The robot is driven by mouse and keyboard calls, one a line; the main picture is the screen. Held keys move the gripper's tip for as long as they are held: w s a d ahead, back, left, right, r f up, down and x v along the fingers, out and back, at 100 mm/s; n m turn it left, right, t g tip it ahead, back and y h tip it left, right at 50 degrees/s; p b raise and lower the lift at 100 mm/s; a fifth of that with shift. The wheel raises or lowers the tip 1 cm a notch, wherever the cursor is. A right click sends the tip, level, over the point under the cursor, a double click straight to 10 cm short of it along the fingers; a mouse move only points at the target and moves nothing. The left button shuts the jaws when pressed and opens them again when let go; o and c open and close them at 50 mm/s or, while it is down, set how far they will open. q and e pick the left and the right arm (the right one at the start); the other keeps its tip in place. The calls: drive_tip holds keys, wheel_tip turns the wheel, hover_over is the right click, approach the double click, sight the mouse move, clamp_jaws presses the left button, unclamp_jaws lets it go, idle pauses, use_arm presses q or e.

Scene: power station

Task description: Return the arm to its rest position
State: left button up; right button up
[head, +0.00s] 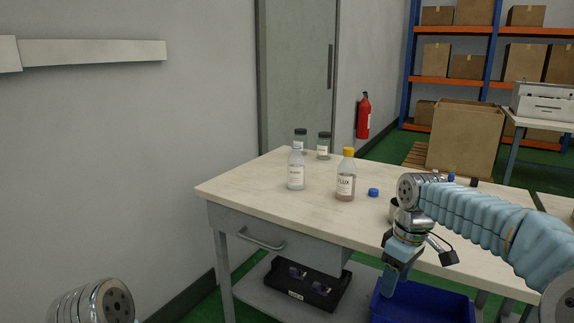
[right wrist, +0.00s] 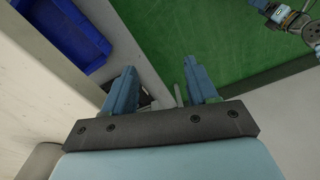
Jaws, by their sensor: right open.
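My right arm comes in from the right in the head view. Its gripper (head: 394,275) hangs pointing down in front of the table's front edge, above a blue bin (head: 425,305). In the right wrist view the two fingers of the right gripper (right wrist: 161,88) stand apart with nothing between them. Part of my left arm shows at the bottom left of the head view; its gripper is out of the frame.
The table (head: 240,187) bears a yellow-capped FLUX bottle (head: 345,182), a clear bottle (head: 296,173), two dark-lidded jars (head: 324,148) and a blue cap (head: 373,192). A black tray (head: 300,287) lies on the lower shelf. Green floor shows beyond the table.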

drive_tip(key=s+a+f+m+y, duration=0.1)
drive_tip(key=s+a+f, duration=0.15)
drive_tip(key=f, duration=0.75)
drive_tip(key=s+a+f+m+y, duration=0.15)
drive_tip(key=a+f, duration=0.25)
drive_tip(key=f, duration=0.5)
drive_tip(key=s+a+f+m, duration=0.1)
drive_tip(key=a+f+m, duration=0.15)
drive_tip(key=f, duration=0.75)
drive_tip(key=s+a+f+m, duration=0.1)
drive_tip(key=s+f+m, duration=0.1)
drive_tip(key=s+f, duration=0.4)
drive_tip(key=s+a+f+m, duration=0.2)
drive_tip(key=s+f, duration=0.4)
drive_tip(key=s, duration=0.4)
drive_tip(key=shift+s+a+f+m+y, duration=0.15)
drive_tip(key=shift+s+a+m+y, duration=0.1)
drive_tip(key=shift+m+y, duration=0.25)
